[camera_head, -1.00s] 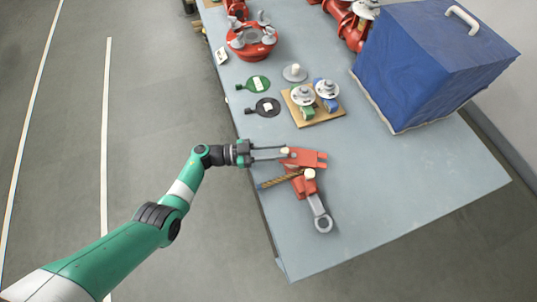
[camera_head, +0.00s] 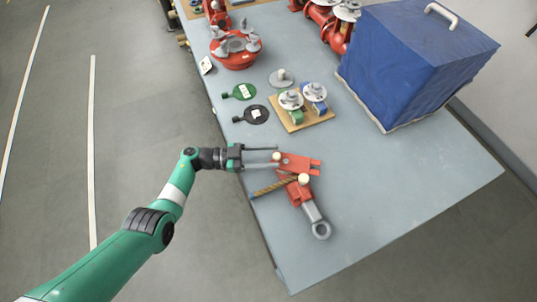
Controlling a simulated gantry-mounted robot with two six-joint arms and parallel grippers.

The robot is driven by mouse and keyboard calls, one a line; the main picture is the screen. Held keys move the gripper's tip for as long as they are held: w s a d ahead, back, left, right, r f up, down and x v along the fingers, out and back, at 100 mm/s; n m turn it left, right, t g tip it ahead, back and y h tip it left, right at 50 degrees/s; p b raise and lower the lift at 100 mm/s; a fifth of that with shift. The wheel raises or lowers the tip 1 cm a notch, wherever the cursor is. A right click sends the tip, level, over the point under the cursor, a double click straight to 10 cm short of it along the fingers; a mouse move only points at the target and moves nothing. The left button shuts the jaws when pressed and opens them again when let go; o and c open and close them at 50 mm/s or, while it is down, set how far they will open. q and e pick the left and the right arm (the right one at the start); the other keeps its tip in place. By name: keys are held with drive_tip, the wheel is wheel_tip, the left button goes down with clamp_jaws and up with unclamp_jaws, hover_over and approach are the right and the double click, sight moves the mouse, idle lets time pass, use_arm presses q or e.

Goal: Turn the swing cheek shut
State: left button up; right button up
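A red snatch block lies on the blue-grey table. Its red swing cheek (camera_head: 298,163) is turned out sideways from the body (camera_head: 299,193), pointing right. A pale knob (camera_head: 277,157) stands at the cheek's left end and another (camera_head: 303,179) at the pivot. A brown rope piece (camera_head: 273,186) lies across the block from the left. A grey shank with a ring eye (camera_head: 320,229) extends to the lower right. My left gripper (camera_head: 278,157) is open, with its fingers apart on either side of the cheek-end knob; contact cannot be told. My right gripper is not in view.
Behind stand a wooden board (camera_head: 300,115) with two wheeled pieces, green (camera_head: 240,92) and black (camera_head: 255,115) paddle tags, a red round fitting (camera_head: 236,48) and a blue covered box (camera_head: 415,60). The table right of the block is clear.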

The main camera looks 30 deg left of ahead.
use_arm(q)
drive_tip(key=v, duration=1.1)
drive_tip(key=shift+s+a, duration=0.2)
drive_tip(key=shift+a, duration=0.1)
